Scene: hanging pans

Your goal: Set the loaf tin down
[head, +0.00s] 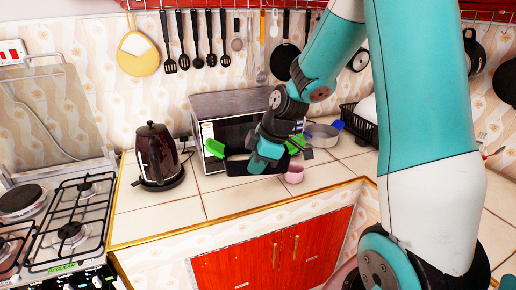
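The loaf tin (238,168) looks like a dark, wide tin with a green grip at each end. It is in front of the microwave, partly covered by my gripper. I cannot tell whether it touches the counter or is just above it. My gripper (266,157) is at the middle of the tin, overlapping its near side. Its fingertips are hard to make out against the dark tin, so its grip does not show clearly.
A microwave (232,130) stands close behind the tin. A pink cup (294,173) is just right of it and a grey pan (322,133) farther right. A dark kettle (157,155) and a gas stove (60,225) are left. The front counter (180,212) is clear.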

